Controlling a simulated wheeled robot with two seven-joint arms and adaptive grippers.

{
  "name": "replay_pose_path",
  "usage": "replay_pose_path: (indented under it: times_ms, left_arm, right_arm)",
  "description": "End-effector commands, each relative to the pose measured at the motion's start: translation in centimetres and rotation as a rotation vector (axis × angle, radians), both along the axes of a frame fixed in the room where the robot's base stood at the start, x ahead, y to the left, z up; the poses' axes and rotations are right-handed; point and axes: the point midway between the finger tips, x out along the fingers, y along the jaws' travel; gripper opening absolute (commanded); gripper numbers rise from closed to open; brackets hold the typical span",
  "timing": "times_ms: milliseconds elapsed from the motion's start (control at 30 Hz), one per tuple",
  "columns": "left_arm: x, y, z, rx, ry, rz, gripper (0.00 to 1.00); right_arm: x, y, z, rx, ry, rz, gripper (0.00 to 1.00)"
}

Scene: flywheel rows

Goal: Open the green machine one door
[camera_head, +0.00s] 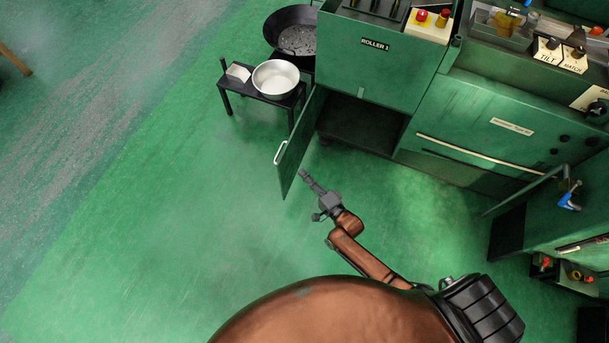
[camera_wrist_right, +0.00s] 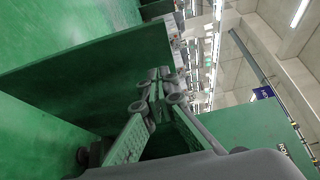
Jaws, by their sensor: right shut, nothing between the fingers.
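The green machine labelled ROLLER 1 (camera_head: 385,70) stands at the top centre in the head view. Its lower door (camera_head: 300,142) stands swung outward at the left of a dark, open compartment (camera_head: 362,125). A pale handle (camera_head: 281,152) is on the door's outer left face. My right gripper (camera_head: 304,175) is at the inner side of the door, close to its free lower edge. I cannot tell whether it touches. In the wrist view the door is a broad green panel (camera_wrist_right: 85,80) beside the shut, empty fingers (camera_wrist_right: 158,78). My left gripper is out of view.
A small black table (camera_head: 236,88) with a metal bowl (camera_head: 276,79) stands left of the machine, near a dark pan (camera_head: 296,36). Another green cabinet (camera_head: 470,130) adjoins at the right. The green floor (camera_head: 180,220) left of the door is clear.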

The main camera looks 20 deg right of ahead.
Motion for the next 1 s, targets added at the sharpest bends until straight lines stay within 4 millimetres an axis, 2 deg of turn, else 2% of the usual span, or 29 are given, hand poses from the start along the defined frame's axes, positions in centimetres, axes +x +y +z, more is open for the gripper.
replay_pose_path:
  times_ms: [467,633,800,1000]
  left_arm:
    - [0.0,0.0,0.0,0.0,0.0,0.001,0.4]
    - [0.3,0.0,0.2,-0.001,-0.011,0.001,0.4]
    - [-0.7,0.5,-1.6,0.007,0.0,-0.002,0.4]
    - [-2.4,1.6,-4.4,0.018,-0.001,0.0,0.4]
  right_arm:
    - [0.0,0.0,0.0,0.0,0.0,0.001,0.0]
    - [-0.7,-0.9,0.1,-0.003,0.0,0.001,0.0]
    - [-2.4,-3.1,0.1,-0.003,0.001,0.002,0.0]
    - [-6.4,-2.5,0.3,-0.001,0.0,0.006,0.0]
